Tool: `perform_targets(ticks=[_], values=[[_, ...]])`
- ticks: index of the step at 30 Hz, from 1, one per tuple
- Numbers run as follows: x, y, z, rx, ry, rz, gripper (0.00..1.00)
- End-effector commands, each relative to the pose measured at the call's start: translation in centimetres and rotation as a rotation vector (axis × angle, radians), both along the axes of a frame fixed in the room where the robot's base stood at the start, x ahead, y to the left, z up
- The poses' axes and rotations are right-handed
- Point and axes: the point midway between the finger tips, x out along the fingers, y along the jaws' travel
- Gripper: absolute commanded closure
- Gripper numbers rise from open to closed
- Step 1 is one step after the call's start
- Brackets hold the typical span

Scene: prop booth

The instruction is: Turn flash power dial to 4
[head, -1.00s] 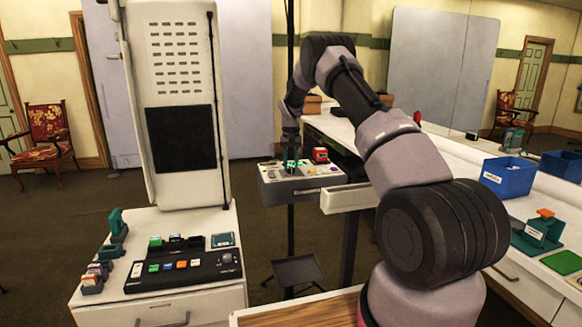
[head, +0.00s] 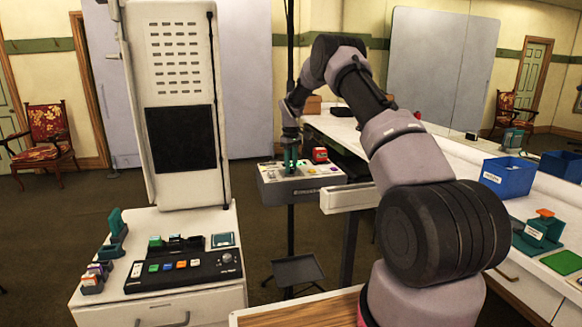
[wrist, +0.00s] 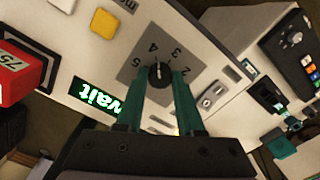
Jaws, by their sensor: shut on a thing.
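The flash power dial (wrist: 159,77) is a small black knob on a grey square printed with numbers, of which 5, 4, 3 and 2 show. Its white mark points up in the wrist view, roughly toward the 4; the exact setting is hard to read. My gripper (wrist: 160,80) is shut on the dial, one teal finger on each side. In the head view my gripper (head: 291,160) reaches down onto the grey control box (head: 305,190); the dial itself is hidden there.
A yellow button (wrist: 104,22), a red block marked 75 (wrist: 12,70) and a switch (wrist: 212,95) are near. A white stand with a black button panel (head: 185,273) is at left.

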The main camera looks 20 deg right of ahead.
Motion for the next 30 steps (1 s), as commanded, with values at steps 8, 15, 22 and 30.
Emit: perform_targets(ticks=[8, 15, 22, 30], values=[[0.09, -0.06, 0.12, -0.001, -0.003, 0.105, 1.00], [0.09, -0.03, 0.12, -0.001, -0.003, 0.133, 1.00], [0.08, -0.04, 0.12, -0.001, -0.003, 0.133, 1.00], [0.06, -0.04, 0.08, 0.000, -0.001, 0.133, 0.33]])
